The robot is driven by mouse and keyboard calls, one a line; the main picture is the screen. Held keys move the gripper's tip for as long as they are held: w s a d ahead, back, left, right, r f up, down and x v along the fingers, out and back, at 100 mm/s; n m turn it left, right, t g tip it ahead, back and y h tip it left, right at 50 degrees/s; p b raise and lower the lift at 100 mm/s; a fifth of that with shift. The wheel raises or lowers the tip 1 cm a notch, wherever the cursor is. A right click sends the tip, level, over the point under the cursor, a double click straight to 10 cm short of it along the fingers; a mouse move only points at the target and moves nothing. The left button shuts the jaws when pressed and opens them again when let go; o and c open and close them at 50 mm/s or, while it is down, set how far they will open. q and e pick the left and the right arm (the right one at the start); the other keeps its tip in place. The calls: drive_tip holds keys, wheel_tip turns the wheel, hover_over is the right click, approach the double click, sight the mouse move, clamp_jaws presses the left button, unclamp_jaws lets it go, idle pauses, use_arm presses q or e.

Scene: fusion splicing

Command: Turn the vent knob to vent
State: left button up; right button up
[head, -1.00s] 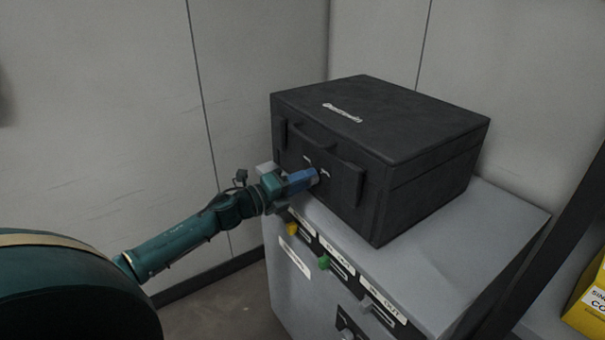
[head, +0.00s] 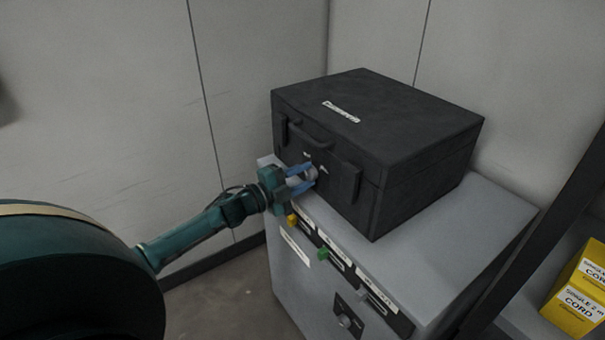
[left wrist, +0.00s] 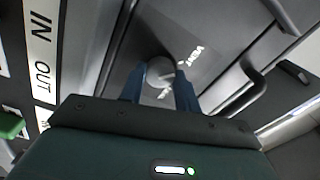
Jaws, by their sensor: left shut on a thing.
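The vent knob is a small round grey knob (left wrist: 160,72) on the front face of a black case. It also shows in the head view (head: 310,174). White lettering reading VENT is printed beside it in the left wrist view. My left gripper (head: 307,178) has its two blue fingers on either side of the knob and is shut on it; the fingers also flank it in the left wrist view (left wrist: 160,82). The black case (head: 400,120) is closed, with a handle and two latches on its front. My right gripper is in neither view.
The case stands on a grey cabinet (head: 490,215). Below the gripper, the cabinet front has a yellow tab (head: 292,219), a green tab (head: 323,253) and a lower dark knob (head: 345,321). Yellow boxes (head: 580,290) sit on a shelf at right. Walls stand behind.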

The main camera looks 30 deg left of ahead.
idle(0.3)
use_arm(q)
drive_tip(key=o, duration=1)
drive_tip(key=v, duration=1.3)
drive_tip(key=shift+a, duration=0.1)
drive_tip(key=shift+s, duration=0.1)
